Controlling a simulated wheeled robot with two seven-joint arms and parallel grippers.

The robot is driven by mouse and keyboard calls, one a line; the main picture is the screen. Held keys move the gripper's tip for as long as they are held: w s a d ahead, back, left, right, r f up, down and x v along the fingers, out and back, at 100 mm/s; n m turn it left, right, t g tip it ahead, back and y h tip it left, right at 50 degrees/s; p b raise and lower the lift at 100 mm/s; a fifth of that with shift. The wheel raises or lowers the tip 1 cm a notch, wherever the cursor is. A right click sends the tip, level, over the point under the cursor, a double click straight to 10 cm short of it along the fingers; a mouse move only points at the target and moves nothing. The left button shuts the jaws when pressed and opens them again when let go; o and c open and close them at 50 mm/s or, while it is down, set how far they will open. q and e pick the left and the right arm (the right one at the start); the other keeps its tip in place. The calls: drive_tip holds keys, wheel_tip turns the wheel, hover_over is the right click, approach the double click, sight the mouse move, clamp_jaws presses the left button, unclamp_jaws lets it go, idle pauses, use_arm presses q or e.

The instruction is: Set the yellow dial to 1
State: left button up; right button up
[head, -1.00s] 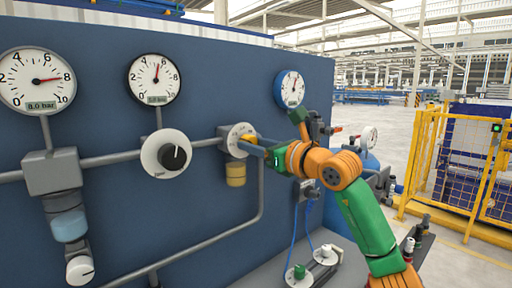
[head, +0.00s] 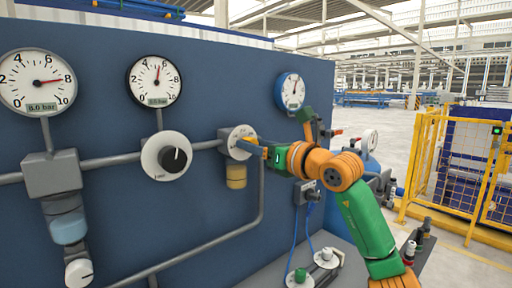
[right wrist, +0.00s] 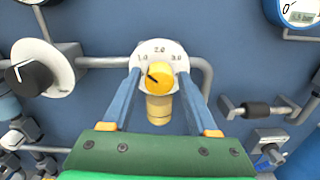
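The yellow dial (right wrist: 159,77) sits on a round white plate (right wrist: 158,47) marked 1.0 at left, 2.0 at top and 3.0 at right. Its dark pointer mark is on its left side and points up-left toward 1.0. My right gripper (right wrist: 159,76) has its two blue fingers apart, one on each side of the dial, with visible gaps to it. In the head view the white plate (head: 240,139) shows on the blue panel, and my right gripper (head: 247,148) reaches it from the right, hiding most of the dial. My left gripper is not in view.
A black knob on a white disc (head: 174,160) is left of the dial. Three gauges hang above, including the left one (head: 38,82) and the blue-rimmed one (head: 290,91). Grey pipes run along the panel (head: 200,220). A yellow fence (head: 430,165) stands at right.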

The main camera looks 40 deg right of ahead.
drive_tip(key=shift+o, duration=0.5)
drive_tip(key=shift+w+f, duration=0.15)
drive_tip(key=s+b, duration=0.3)
drive_tip(key=s, duration=0.4)
drive_tip(key=shift+d+b, duration=0.3)
drive_tip(key=shift+b, duration=0.05)
